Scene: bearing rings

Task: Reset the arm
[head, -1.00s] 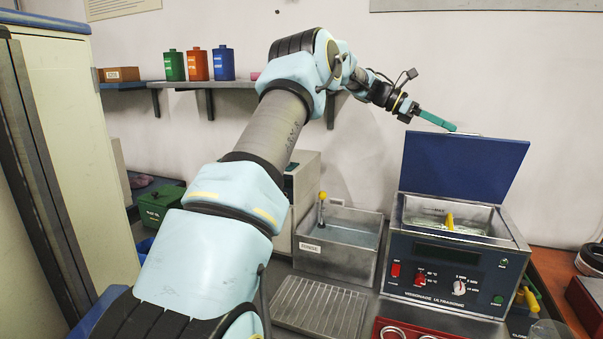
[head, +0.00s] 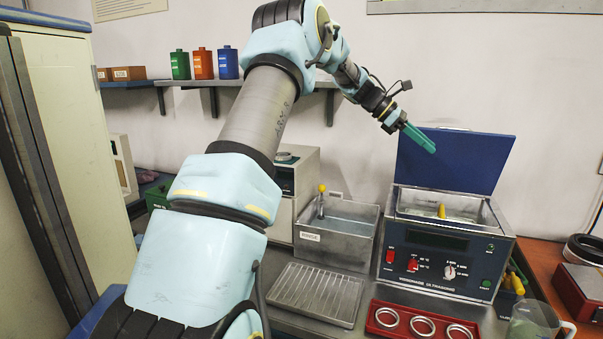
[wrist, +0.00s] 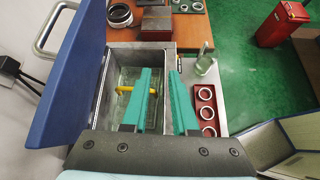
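My gripper (head: 425,142) is up in the air in front of the raised blue lid of the ultrasonic cleaner (head: 443,262), above the bath. In the wrist view my gripper (wrist: 161,76) shows two green fingers apart with nothing held between them. The cleaner's bath lies below the fingers, and a yellow handle (wrist: 124,89) shows in it, partly hidden by the left finger. My arm reaches up and to the right across the head view.
The raised lid (head: 455,162) stands close by my gripper. A rinse tank (head: 337,238) with a yellow-handled tool, a ribbed drain tray (head: 316,294) and a red tray (head: 400,335) with three rings stand around the cleaner. A clear jug (head: 530,322) is at front right.

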